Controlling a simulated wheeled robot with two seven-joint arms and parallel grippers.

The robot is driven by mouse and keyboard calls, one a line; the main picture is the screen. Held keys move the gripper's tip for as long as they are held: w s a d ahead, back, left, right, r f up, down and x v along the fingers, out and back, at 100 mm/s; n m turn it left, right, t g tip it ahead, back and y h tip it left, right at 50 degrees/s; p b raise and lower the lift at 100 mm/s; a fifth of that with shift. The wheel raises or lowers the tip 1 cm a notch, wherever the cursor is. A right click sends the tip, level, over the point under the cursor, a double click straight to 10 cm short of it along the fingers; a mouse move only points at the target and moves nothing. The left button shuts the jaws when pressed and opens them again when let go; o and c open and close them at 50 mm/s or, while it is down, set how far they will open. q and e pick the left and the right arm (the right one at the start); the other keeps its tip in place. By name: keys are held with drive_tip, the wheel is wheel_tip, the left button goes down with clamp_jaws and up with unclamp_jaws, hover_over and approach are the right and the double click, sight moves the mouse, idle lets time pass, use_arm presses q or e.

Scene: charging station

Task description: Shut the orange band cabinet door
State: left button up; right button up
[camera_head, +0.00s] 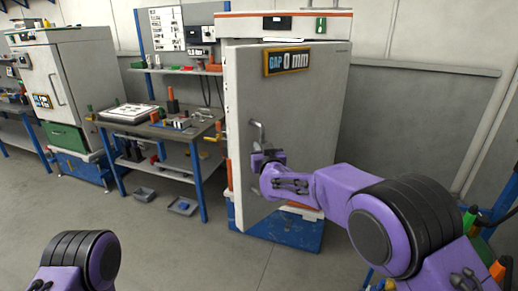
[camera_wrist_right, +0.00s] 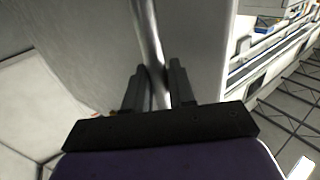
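The orange band cabinet (camera_head: 334,26) stands at the centre of the head view. Its grey door (camera_head: 305,110) carries a sign (camera_head: 287,61) reading "GAP 0 mm". The door looks ajar, with its lower left corner out in front of the blue base; the exact opening is hard to tell. My right gripper (camera_head: 264,157) is at the door handle (camera_head: 256,132). In the right wrist view the metal handle bar (camera_wrist_right: 147,35) passes between the fingers of my right gripper (camera_wrist_right: 158,88), which look closed around it. My left gripper is out of view; only part of my left arm shows.
The blue base (camera_head: 290,232) is under the cabinet. A workbench (camera_head: 195,130) with tools stands to its left, with small bins (camera_head: 183,206) on the floor below. Another grey cabinet (camera_head: 40,75) is at far left. The floor in front (camera_head: 190,255) is clear.

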drive_tip(key=shift+o, duration=1.1)
drive_tip(key=shift+w+d, duration=0.1)
drive_tip(key=s+d+b, duration=0.1)
drive_tip(key=s+b, duration=0.2)
drive_tip(key=s, duration=0.7)
drive_tip(key=shift+s+d, duration=0.25)
drive_tip(key=shift+d, duration=0.1)
